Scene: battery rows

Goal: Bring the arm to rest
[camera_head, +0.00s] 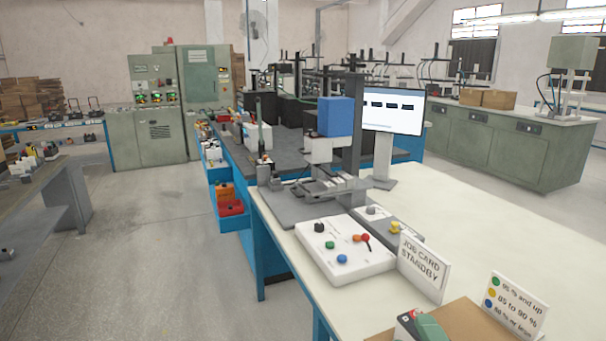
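Neither of my arms and neither of my grippers shows in the head view. A white bench (470,222) stands ahead and to the right. On it are a test stand with a blue block (336,117), a white control box (345,250) with coloured buttons, and a card reading "JOB CARD STANDBY" (424,266). A dark item with green and red parts (425,327) shows at the bottom edge, partly cut off.
A monitor (393,112) stands behind the test stand. A colour legend card (515,305) is at the lower right. Green cabinets (165,140) and another bench (45,190) are at the left. Grey floor (150,240) lies clear between the benches.

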